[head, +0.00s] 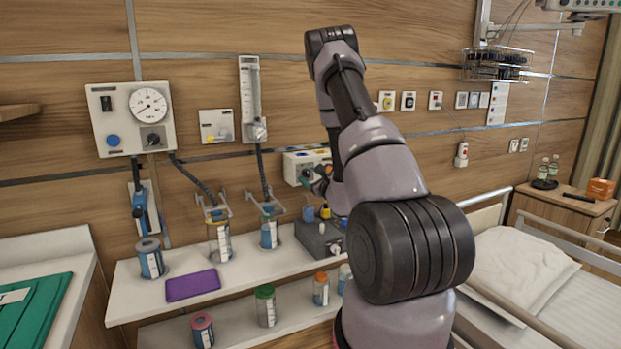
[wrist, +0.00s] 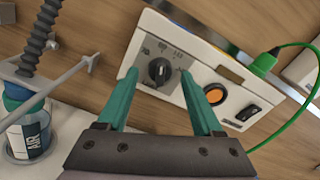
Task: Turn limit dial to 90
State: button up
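A round black dial (wrist: 159,72) sits on a white wall unit (wrist: 222,72), with a small scale of numbers around it. The scale is too small to read with certainty. A pale mark on the knob points roughly upward in the wrist view. My gripper (wrist: 159,76) is open, its two teal fingers on either side of the dial in that view, with visible space between each finger and the knob. Whether the tips reach the knob's depth cannot be told. In the head view the unit (head: 297,158) is partly hidden by my gripper (head: 318,181) and arm.
The unit also has an orange button (wrist: 214,95), a black switch (wrist: 248,112) and a green cable (wrist: 290,45). A suction jar (wrist: 27,135) stands at left. A gauge panel (head: 130,118) hangs at left; a shelf (head: 130,285) holds several jars, a purple tray (head: 193,284) and a grey box.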

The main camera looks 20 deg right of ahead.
jog(key=shift+s, duration=0.1)
jog(key=s, duration=1)
jog(key=shift+s+d, duration=0.15)
jog(key=shift+s, duration=0.15)
